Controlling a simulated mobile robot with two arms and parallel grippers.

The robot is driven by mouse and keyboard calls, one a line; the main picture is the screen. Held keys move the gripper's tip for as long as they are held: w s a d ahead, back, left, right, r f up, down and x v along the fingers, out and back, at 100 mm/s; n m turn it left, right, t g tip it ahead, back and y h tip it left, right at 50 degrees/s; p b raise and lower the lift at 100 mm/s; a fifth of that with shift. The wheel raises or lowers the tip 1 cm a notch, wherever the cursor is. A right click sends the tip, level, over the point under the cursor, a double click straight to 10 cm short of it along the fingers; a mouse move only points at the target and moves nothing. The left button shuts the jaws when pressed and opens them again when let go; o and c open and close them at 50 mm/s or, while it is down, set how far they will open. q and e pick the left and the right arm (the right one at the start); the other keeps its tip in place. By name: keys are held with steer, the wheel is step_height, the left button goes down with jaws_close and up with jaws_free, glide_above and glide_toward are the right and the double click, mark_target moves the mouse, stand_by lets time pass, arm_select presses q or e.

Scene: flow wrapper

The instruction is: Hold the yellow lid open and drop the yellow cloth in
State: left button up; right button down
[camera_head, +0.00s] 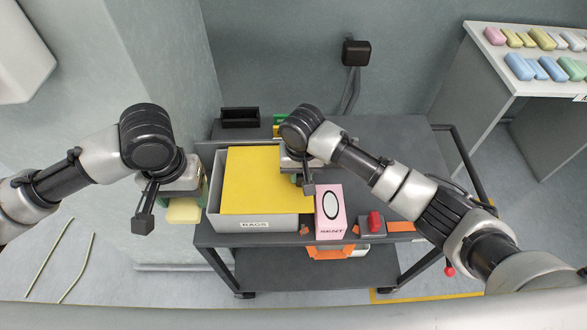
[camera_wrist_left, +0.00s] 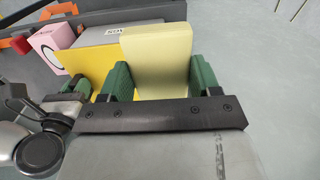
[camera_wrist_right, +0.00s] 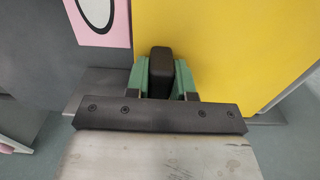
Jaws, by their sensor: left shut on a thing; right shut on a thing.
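The yellow lid (camera_head: 262,180) covers most of the grey box (camera_head: 252,223) labelled RAGS on the cart. I cannot tell whether the lid is raised. My right gripper (camera_head: 297,175) is at the lid's right edge, shut on its black handle (camera_wrist_right: 161,72), which shows between the green fingers in the right wrist view. My left gripper (camera_head: 190,197) is left of the box, shut on the pale yellow cloth (camera_head: 184,212). The cloth also shows upright between the green fingers in the left wrist view (camera_wrist_left: 155,60). Much of the right gripper is hidden by its arm in the head view.
A pink box (camera_head: 330,220) stands right of the grey box. Beyond it is a small holder with a red part (camera_head: 375,221). A black tray (camera_head: 240,118) sits at the cart's back left. A side table (camera_head: 510,75) with colored packs is at the upper right.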

arm_select(q)
steer(key=shift+r+p, duration=1.8)
steer(key=shift+r, duration=0.2)
arm_select(e)
steer(key=shift+d+r, duration=0.1)
steer(key=shift+d, duration=3.05)
arm_select(q)
steer(key=shift+r+p, duration=1.15)
steer(key=shift+p, duration=0.05)
arm_select(e)
steer(key=shift+d, duration=2.55)
arm_select(q)
steer(key=w+d+f, duration=0.7)
steer(key=w+f, duration=0.2)
steer(key=w, duration=0.1)
glide_above(238, 190)
step_height(238, 190, down, 6)
steer(key=shift+f, duration=2.3)
arm_select(e)
steer(key=shift+w, duration=0.1)
arm_select(q)
steer(key=shift+f, duration=0.15)
